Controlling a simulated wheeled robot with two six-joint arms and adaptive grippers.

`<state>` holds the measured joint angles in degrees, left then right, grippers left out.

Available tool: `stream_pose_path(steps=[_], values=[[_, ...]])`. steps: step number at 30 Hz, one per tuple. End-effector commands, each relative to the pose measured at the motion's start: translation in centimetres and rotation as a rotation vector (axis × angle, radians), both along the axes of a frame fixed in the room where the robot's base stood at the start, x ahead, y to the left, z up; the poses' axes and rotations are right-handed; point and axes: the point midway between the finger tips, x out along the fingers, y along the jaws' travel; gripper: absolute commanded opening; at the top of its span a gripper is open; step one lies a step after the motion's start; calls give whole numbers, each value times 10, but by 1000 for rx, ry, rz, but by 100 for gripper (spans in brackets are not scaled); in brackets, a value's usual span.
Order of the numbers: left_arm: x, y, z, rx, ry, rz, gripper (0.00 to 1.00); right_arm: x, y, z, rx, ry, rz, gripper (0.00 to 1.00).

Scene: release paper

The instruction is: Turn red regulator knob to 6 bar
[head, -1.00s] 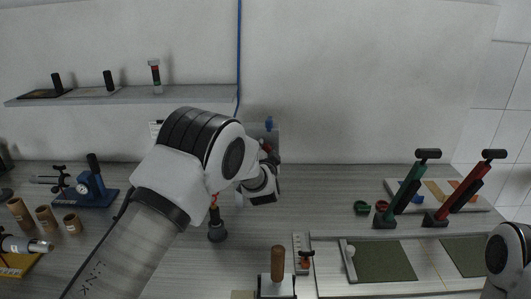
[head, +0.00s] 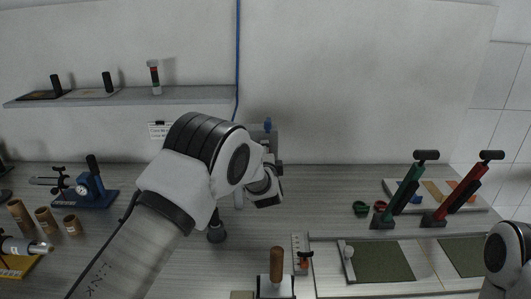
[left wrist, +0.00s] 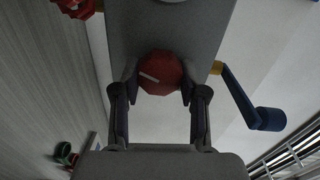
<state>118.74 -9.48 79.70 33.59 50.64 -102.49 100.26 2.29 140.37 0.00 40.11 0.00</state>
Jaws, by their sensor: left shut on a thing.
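The red regulator knob (left wrist: 160,74), with a pale pointer line on its face, shows in the left wrist view on a grey panel (left wrist: 190,25). My left gripper (left wrist: 160,85) is shut on the knob, one finger on each side. The pointer line is tilted; no scale figures are readable. In the head view the grey panel (head: 274,140) is on the back wall, and my left arm hides the knob there. My right gripper is out of view; only part of my right arm shows at the lower right edge.
A blue lever (left wrist: 250,105) sticks out beside the knob. A red part (left wrist: 76,7) is at the top left of the wrist view. Below stand a wooden-handled tool (head: 277,262) and red and green lever tools (head: 465,190). A shelf (head: 120,97) is at the left.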

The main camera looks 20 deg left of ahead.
Motion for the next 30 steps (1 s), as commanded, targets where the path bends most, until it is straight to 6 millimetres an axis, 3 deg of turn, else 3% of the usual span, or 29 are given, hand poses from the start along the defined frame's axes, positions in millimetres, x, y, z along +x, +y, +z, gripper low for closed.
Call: stream_pose_path(steps=[14,15,17,26,30], values=[[1,2,5,18,-6,3,8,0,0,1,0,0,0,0],[1,2,5,17,-6,4,50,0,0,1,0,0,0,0],[1,2,5,18,-6,4,68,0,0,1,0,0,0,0],[0,0,2,18,0,1,68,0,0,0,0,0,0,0],[-12,-4,2,18,4,0,68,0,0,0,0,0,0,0]])
